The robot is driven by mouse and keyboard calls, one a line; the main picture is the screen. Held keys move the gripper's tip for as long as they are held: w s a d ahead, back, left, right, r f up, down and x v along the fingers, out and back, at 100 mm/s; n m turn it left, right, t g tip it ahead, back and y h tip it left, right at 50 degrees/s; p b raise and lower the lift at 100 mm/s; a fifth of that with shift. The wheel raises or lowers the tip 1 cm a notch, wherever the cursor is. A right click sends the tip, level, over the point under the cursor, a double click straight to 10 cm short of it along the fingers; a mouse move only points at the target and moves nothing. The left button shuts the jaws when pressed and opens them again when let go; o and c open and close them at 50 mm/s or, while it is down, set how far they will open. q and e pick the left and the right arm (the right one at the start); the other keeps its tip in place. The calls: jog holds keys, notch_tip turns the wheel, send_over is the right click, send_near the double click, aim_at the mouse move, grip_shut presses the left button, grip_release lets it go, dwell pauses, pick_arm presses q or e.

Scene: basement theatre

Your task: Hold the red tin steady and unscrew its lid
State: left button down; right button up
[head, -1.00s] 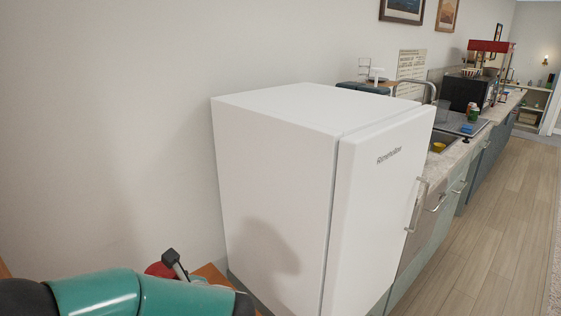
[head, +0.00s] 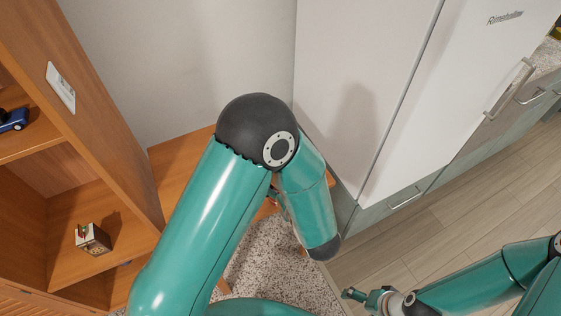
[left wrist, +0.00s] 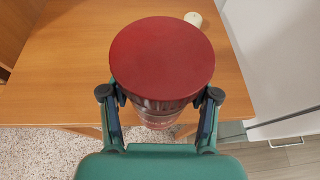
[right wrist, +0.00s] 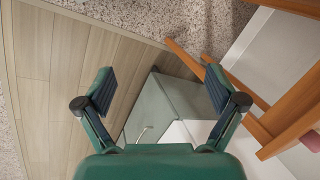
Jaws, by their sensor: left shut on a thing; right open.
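The red tin (left wrist: 158,118) is in the left wrist view with its round, flat red lid (left wrist: 162,58) on top, facing the camera. My left gripper (left wrist: 160,98) is shut on the tin's body, a finger on each side below the lid. In that view the tin overlaps the front edge of the wooden table (left wrist: 60,90); I cannot tell whether it rests on it. In the head view my left arm hides the tin. My right gripper (right wrist: 160,82) is open and empty, low over the floor, apart from the tin; it also shows in the head view (head: 358,297).
A small cream object (left wrist: 193,18) lies on the table behind the tin. The white fridge (head: 350,70) stands right of the table, a wooden shelf unit (head: 100,110) left. Table legs (right wrist: 235,95) show near my right gripper. The wooden floor (head: 440,220) at right is clear.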

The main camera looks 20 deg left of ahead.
jog(key=shift+c, duration=0.4)
jog(key=w+a+r+m+g+h, duration=0.2)
jog(key=w+r+m+g+h, duration=0.25)
jog(key=w+r+m, duration=0.75)
jog(key=w+a+r+n+t, duration=0.2)
jog(key=w+a+r+n, duration=0.1)
jog(key=a+r, duration=0.6)
jog(key=w+a+r+n+t, duration=0.2)
jog(key=w+a+r+n, duration=0.1)
jog(key=a+r, duration=0.55)
pick_arm(q)
jog(key=w+d+f+m+t+h, duration=0.1)
jog(key=d+m+t+h, duration=0.2)
jog(key=d+m+h, duration=0.4)
jog(key=shift+w+d+f+m+t+h, duration=0.3)
jog(key=shift+w+d+f+t+h, duration=0.1)
jog(key=shift+d, duration=2.75)
pick_arm(e)
notch_tip(320, 180, down, 6)
jog(key=d, duration=0.1)
jog(key=shift+s+d+f, duration=0.15)
jog(key=shift+s+d, duration=0.1)
jog(key=shift+d, duration=0.05)
